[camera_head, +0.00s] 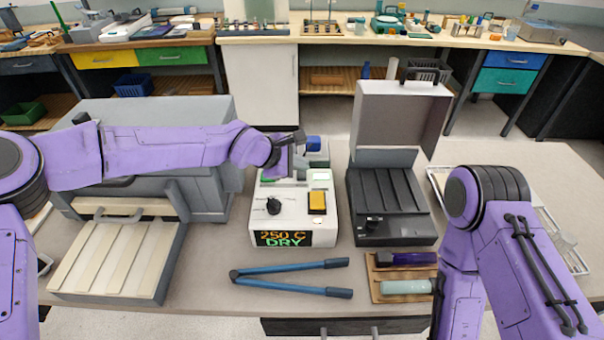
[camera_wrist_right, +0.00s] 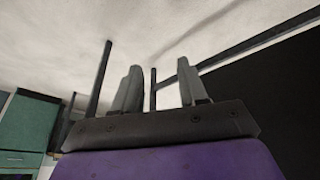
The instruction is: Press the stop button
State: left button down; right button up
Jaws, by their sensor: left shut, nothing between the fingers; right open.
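A white control box (camera_head: 293,226) stands mid-table with a lit display (camera_head: 283,239) reading "250 C DRY". Its sloped face carries a square orange-yellow button (camera_head: 317,202) and a black knob (camera_head: 273,206). No label marks clearly which control is the stop button. My left gripper (camera_head: 297,138) is shut and empty, above the rear part of the box, behind the orange-yellow button and apart from it. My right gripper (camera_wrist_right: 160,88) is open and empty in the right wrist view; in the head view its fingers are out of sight.
A grey oven-like unit (camera_head: 205,165) with a slatted front tray (camera_head: 118,262) stands left. An open-lidded black case (camera_head: 390,205) stands right. Blue tongs (camera_head: 290,268) lie in front of the box. A wooden rack (camera_head: 385,274) holds a purple and a pale handled item.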

aim_at(298, 176)
pick_arm(q)
jog(key=shift+s+f, duration=0.3)
jog(key=shift+f, duration=0.3)
jog(key=shift+s+f, duration=0.25)
jog(key=shift+f, duration=0.35)
jog(key=shift+r, duration=0.1)
jog(key=shift+a, duration=0.1)
jog(key=shift+r+p, duration=0.55)
jog(key=shift+p, duration=0.25)
jog(key=r+p, duration=0.2)
jog(key=r, duration=0.1)
jog(key=r+p, duration=0.1)
jog(key=p, duration=0.1)
jog(key=shift+w+a+r, duration=0.15)
jog(key=shift+w+r, duration=0.1)
jog(key=shift+r, duration=0.15)
jog(key=shift+w, duration=0.1)
